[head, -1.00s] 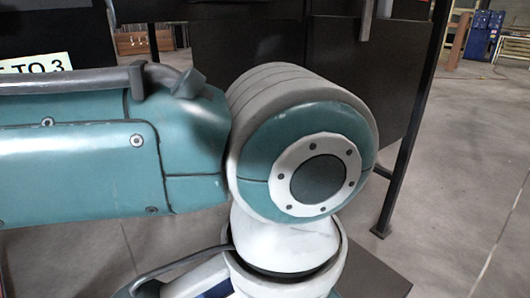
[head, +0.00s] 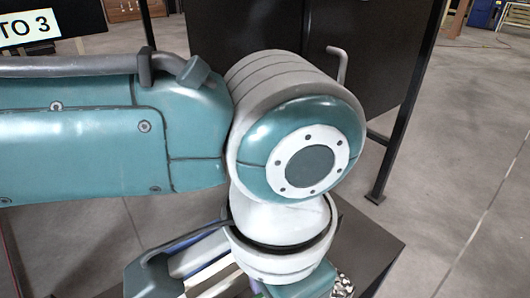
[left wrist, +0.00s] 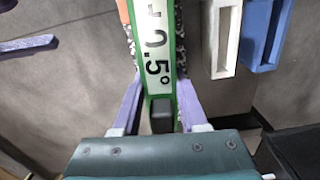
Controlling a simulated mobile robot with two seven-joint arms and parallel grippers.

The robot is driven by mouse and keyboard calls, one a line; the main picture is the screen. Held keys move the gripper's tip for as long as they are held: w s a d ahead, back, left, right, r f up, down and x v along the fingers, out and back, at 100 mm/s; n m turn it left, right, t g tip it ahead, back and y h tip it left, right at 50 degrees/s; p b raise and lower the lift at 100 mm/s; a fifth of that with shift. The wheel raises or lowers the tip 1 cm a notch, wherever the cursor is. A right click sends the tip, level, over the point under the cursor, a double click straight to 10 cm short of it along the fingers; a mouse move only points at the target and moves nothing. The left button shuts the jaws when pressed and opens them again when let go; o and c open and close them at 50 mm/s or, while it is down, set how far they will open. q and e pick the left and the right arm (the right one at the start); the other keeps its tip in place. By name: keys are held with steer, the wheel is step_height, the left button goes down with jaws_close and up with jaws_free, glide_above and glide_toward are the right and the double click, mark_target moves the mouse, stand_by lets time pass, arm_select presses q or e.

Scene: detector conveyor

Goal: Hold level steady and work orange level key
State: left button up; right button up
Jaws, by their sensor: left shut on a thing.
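In the left wrist view my left gripper (left wrist: 160,92) has its lavender fingers on either side of a green-edged level (left wrist: 178,40) and is shut on it. The level's white face reads "0.5°", and a dark block sits at its near end. A small orange piece (left wrist: 123,10) shows at the top edge, left of the level. I cannot tell whether it is the orange level key. In the head view my teal left arm hides most of the middle, and the level cannot be made out there.
A white open holder (left wrist: 224,38) and a blue one (left wrist: 265,35) are right of the level. In the head view a dark panel stands behind my arm, with a black post (head: 402,120) and open floor at right.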

arm_select(q)
jaws_close()
stand_by(1.1)
arm_select(e)
steer(key=shift+c, duration=0.2)
jaws_close()
arm_select(q)
steer(key=shift+a+f, duration=0.1)
stand_by(1.3)
